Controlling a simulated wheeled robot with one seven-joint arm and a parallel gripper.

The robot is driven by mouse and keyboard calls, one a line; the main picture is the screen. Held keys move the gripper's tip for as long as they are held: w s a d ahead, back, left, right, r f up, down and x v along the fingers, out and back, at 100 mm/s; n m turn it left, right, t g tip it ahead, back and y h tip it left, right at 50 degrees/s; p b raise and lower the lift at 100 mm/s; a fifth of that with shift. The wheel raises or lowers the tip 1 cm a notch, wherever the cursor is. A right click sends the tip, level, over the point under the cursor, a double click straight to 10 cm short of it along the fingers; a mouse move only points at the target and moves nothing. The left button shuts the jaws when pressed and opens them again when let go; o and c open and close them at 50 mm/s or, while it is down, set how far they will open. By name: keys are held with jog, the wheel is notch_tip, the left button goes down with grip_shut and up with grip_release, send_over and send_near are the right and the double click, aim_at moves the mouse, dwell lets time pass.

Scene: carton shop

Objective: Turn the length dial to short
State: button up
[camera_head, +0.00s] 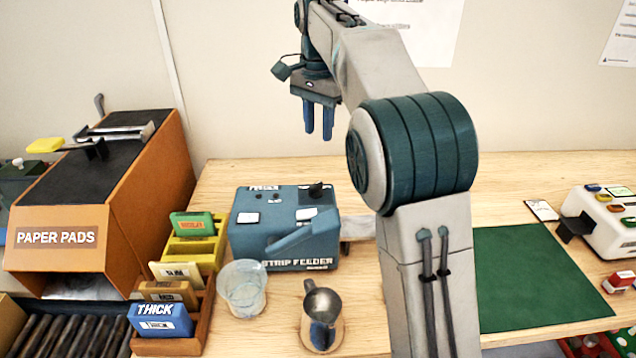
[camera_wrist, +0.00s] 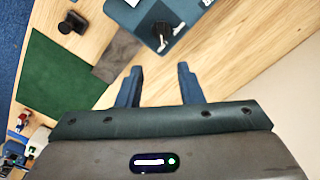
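The blue strip feeder (camera_head: 284,232) stands on the wooden table, left of my arm in the head view. A black knob (camera_head: 316,189), which looks like the length dial, stands on its top at the back right. The knob also shows in the wrist view (camera_wrist: 163,32) at the top, on the blue feeder top (camera_wrist: 140,12). I cannot read which setting it points to. My gripper (camera_head: 318,134) hangs fingers down above the feeder, apart from the knob. In the wrist view its two fingers (camera_wrist: 158,80) are spread with nothing between them.
A clear cup (camera_head: 243,289) and a metal pitcher (camera_head: 322,312) stand in front of the feeder. Pads in racks, including a blue THICK one (camera_head: 160,320), are at left. The paper pads box (camera_head: 60,238) is farther left. A green mat (camera_head: 530,280) lies at right.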

aim_at(318, 183)
notch_tip(318, 183, down, 14)
jog(key=shift+w+a+r+b, duration=0.1)
jog(key=shift+b, duration=0.45)
grip_shut()
